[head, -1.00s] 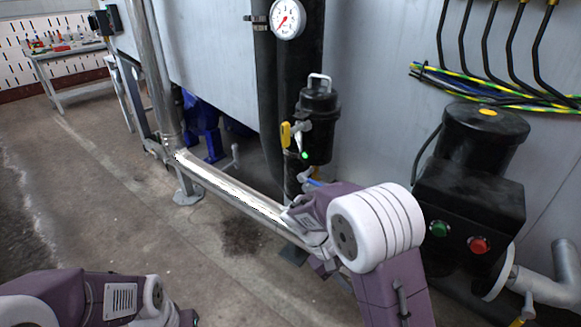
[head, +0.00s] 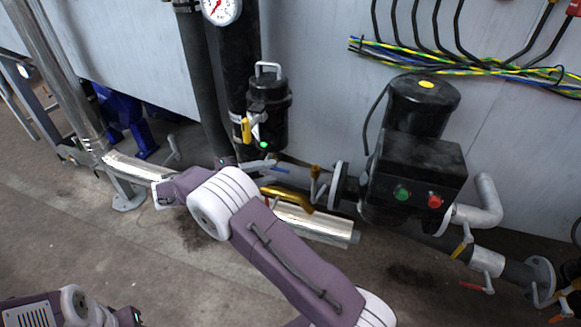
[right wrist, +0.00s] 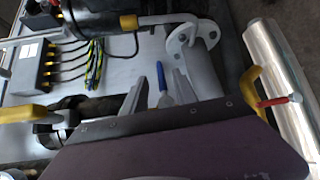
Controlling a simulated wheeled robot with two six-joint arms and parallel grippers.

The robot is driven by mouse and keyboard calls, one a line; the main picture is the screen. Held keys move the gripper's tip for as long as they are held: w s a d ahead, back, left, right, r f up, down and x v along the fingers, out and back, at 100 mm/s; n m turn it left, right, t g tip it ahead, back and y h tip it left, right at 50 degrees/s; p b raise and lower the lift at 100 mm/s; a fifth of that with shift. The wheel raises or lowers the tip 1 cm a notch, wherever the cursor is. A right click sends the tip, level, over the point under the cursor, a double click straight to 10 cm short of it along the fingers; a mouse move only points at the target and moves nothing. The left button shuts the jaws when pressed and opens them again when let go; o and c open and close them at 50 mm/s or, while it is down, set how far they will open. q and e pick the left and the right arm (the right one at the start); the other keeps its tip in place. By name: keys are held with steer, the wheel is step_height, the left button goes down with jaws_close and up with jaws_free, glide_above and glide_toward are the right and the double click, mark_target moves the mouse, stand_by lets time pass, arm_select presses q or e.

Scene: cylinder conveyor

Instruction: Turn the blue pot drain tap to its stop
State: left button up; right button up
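The blue pot drain tap (head: 260,165) is a small blue lever below the black pot (head: 267,112) in the head view. In the right wrist view the blue lever (right wrist: 162,84) points toward the camera, in the gap between my right gripper's (right wrist: 158,88) two grey fingers. That gripper is open; I see no clear contact with the lever.
A yellow bent handle (head: 287,195) and a shiny wrapped pipe (head: 318,224) lie close to my right wrist. A black pump box (head: 418,170) with green and red buttons stands to the right. Another yellow lever (head: 246,130) sits on the pot. Floor is open at left.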

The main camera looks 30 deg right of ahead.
mark_target(284, 169)
steer(key=d, duration=0.2)
steer(key=d+f+b, duration=0.1)
steer(key=d, duration=0.1)
steer(key=d+b, duration=0.1)
steer(key=d, duration=0.1)
steer(key=shift+s+d+f, duration=0.15)
steer(key=shift+s+d, duration=0.15)
steer(key=shift+d, duration=0.5)
jaws_close()
stand_by(0.5)
